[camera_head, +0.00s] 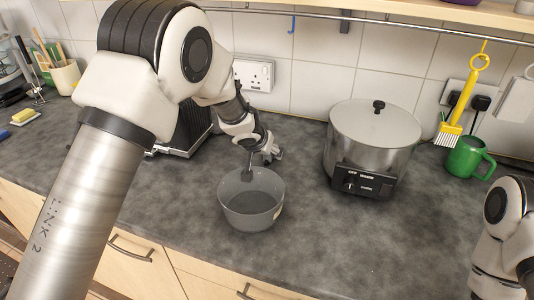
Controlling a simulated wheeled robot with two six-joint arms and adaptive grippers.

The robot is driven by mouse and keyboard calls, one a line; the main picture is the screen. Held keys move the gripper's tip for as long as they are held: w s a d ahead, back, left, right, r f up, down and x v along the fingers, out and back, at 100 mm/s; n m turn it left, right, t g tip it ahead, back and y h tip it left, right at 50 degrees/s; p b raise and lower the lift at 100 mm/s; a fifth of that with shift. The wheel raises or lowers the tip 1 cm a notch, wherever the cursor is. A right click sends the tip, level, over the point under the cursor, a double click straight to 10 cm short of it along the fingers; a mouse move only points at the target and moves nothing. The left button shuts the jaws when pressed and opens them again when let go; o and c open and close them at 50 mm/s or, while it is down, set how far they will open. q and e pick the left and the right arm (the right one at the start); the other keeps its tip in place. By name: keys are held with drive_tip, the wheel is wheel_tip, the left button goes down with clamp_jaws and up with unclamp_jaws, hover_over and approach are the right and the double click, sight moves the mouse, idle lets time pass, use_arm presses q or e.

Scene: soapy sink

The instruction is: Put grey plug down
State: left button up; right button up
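My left arm comes in from the left, and its gripper (262,158) is over the back rim of a grey bowl (252,218) on the worktop. A small dark grey piece hangs at the gripper's tip, above the bowl's back edge. I cannot tell whether it is the grey plug or a finger, nor whether the fingers are closed. I see no grey plug clearly anywhere else. The bowl stands upright and its visible inside looks empty. My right arm shows at the lower right edge, with its gripper out of view.
A lidded steel cooker (372,142) stands right of the bowl, with a green mug (467,158) beyond it. A yellow brush (462,98) hangs from the rail. A dark rack (190,130) is partly behind my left arm. The front right worktop (370,245) is clear.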

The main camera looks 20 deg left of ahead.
use_arm(q)
drive_tip(key=p+v, duration=0.2)
drive_tip(key=v, duration=0.7)
drive_tip(key=shift+s+r, duration=0.2)
drive_tip(key=shift+s, duration=0.05)
